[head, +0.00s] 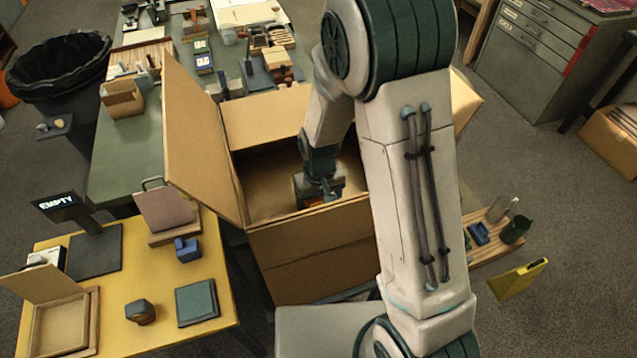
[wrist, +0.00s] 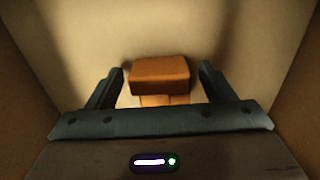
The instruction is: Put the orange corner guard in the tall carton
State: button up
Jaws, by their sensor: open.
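The tall carton (head: 310,262) stands open in the middle of the head view, its flaps spread. My gripper (head: 320,196) reaches down inside its mouth. In the wrist view my gripper (wrist: 160,70) has its two dark fingers wide apart, with the carton's tan walls around it. The orange corner guard (wrist: 160,76) shows between and beyond the fingers, inside the carton, with a gap on each side. Its lower part is partly hidden by my gripper's body. I cannot tell how far below the fingertips it lies.
A yellow table (head: 150,275) with a small dark block, a blue piece and a scale reading EMPTY stands at left. A green bench (head: 145,150) with many items lies behind. A tall carton flap (head: 203,145) rises left of my arm. Grey drawers (head: 530,60) stand back right.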

aim_at(319, 200)
notch_tip(319, 200, up, 12)
jog(key=f+b, duration=0.1)
jog(key=s+d+r+m+t, duration=0.3)
jog(key=s+d+r, duration=0.9)
jog(key=s+r, duration=0.1)
jog(key=shift+s+t, duration=0.4)
jog(key=shift+f, duration=0.15)
